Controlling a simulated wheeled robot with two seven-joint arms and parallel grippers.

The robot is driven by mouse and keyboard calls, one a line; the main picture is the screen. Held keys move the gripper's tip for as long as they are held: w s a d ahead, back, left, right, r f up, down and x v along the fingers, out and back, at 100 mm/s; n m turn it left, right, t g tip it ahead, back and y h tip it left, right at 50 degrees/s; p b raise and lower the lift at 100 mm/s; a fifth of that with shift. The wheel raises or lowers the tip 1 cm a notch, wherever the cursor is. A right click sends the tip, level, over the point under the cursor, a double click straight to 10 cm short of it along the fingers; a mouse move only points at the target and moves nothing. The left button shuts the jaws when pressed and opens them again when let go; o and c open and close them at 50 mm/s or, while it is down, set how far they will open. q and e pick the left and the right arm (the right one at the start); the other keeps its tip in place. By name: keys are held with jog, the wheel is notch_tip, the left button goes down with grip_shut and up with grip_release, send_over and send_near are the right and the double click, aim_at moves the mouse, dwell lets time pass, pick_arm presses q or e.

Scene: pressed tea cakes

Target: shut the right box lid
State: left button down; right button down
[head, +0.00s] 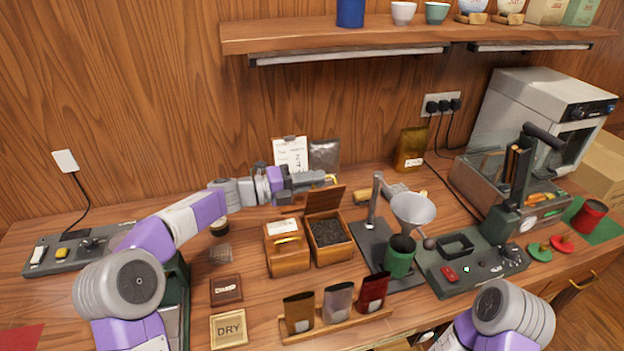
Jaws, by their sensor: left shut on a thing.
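The right wooden box (332,252) stands open on the table, filled with dark loose tea. Its lid (324,200) is raised and tilted up at the back edge of the box. My left gripper (326,181) reaches in from the left behind the lid and is shut at its top edge, where a brass handle (333,178) shows. The fingertips are small and partly hidden there. The left box (287,261) beside it has its lid down, with a label and a brass handle. My right arm shows at the lower right; its gripper is out of sight.
A rack with several pouches (340,327) stands in front of the boxes. A funnel stand (371,229) with a green canister (399,258) is close on the right. A calendar (290,153) and a silver pouch (324,156) are behind. A shelf (400,36) overhangs the back.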

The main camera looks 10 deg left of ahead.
dwell(0.4)
pick_arm(q)
jog(key=c, duration=1.2)
grip_release()
jog(key=shift+s+r, duration=0.1)
jog(key=shift+p+v, duration=0.7)
jog(key=shift+v, duration=3.05)
